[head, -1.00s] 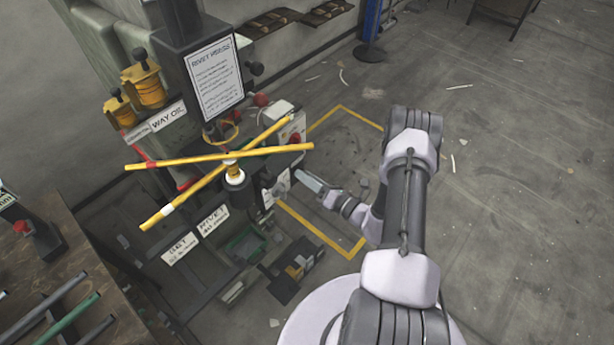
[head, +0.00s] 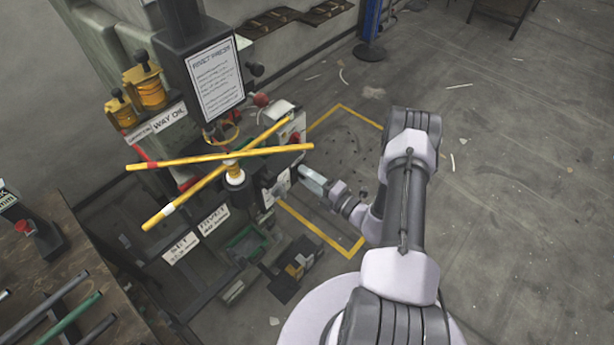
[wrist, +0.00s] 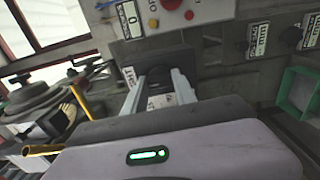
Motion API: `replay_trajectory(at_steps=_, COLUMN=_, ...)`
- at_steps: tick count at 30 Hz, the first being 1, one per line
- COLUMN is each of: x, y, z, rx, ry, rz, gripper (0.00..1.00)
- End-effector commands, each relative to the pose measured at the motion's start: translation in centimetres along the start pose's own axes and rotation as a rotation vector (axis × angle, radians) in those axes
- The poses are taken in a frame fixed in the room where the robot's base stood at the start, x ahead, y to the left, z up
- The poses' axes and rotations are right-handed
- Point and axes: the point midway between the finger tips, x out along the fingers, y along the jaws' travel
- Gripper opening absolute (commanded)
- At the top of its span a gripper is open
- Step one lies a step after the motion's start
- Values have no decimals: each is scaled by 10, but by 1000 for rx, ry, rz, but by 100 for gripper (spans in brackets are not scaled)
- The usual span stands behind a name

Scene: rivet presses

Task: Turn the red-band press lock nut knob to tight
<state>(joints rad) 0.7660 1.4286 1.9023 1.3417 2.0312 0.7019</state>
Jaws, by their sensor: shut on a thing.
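The press (head: 182,42) stands left of centre in the head view, with crossed yellow bars in front of it; one bar carries a red band (head: 151,165). My gripper (head: 304,174) reaches in from the right, at the right side of the press below the bars. In the wrist view, its two pale fingers stand on either side of a dark round knob (wrist: 157,74) and are shut on it. A plate with partly hidden lettering sits behind the knob. The knob is hard to make out in the head view, and I cannot read its setting.
A control box with a red button (wrist: 171,4) is just above my fingers in the wrist view. A green bin (head: 247,243) sits low at the press. A bench with rods (head: 62,318) is at lower left. The floor on the right is mostly clear.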

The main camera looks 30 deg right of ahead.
Motion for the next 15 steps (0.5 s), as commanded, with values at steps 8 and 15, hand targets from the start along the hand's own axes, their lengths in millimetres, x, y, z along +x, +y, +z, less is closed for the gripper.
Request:
replay_trajectory(at_steps=8, x=0, y=0, z=0, rx=35, ry=1, rz=0, gripper=0)
replay_trajectory(at_steps=15, x=0, y=0, z=0, rx=37, ry=1, rz=0, gripper=0)
